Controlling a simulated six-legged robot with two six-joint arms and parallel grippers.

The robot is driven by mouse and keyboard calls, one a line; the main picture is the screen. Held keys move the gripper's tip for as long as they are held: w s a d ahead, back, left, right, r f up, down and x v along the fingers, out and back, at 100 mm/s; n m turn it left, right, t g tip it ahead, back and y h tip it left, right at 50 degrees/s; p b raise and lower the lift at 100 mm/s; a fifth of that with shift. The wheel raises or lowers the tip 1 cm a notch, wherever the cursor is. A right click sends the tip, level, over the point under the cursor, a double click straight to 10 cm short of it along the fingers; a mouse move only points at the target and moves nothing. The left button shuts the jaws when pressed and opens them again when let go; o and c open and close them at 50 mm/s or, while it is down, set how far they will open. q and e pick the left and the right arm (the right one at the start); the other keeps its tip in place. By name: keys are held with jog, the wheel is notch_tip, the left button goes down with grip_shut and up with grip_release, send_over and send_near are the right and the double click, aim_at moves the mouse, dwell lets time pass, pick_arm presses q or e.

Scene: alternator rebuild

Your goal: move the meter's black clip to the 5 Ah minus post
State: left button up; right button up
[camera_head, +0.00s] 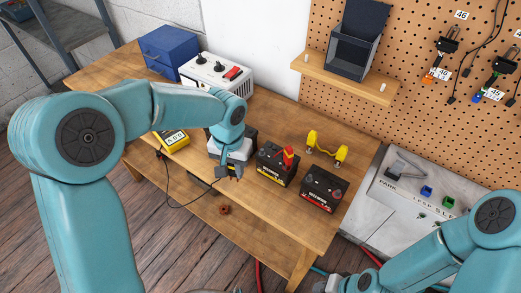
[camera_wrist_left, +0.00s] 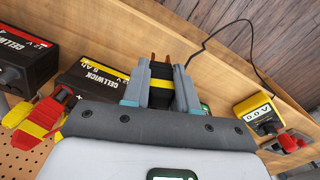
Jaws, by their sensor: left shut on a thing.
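My left gripper (camera_head: 230,172) hangs over the front edge of the bench. In the left wrist view (camera_wrist_left: 160,90) it is shut on the black clip (camera_wrist_left: 160,72), which has a yellow band and copper jaw tips. Its black lead runs to the yellow meter (camera_head: 172,140), which also shows in the wrist view (camera_wrist_left: 258,112). The middle battery (camera_head: 277,165) has a red clip (camera_head: 288,157) on top. Another battery (camera_head: 322,190) stands further right. My right gripper (camera_head: 330,285) is partly cut off.
A blue box (camera_head: 168,50) and a white supply (camera_head: 217,72) stand at the back left. A shelf (camera_head: 318,72) juts from the pegboard.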

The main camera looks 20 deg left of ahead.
pick_arm(q)
jog(key=shift+s, duration=0.1)
jog(key=shift+r, duration=0.2)
notch_tip(320, 180, up, 11)
jog(key=p, duration=0.7)
jog(key=w+d+n, duration=0.2)
jog(key=w+d, duration=0.3)
jog(key=w, duration=0.4)
jog(key=b, duration=0.4)
send_over(262, 149)
notch_tip(262, 149, down, 5)
jog(key=shift+f, duration=0.5)
jog(key=shift+s, duration=0.15)
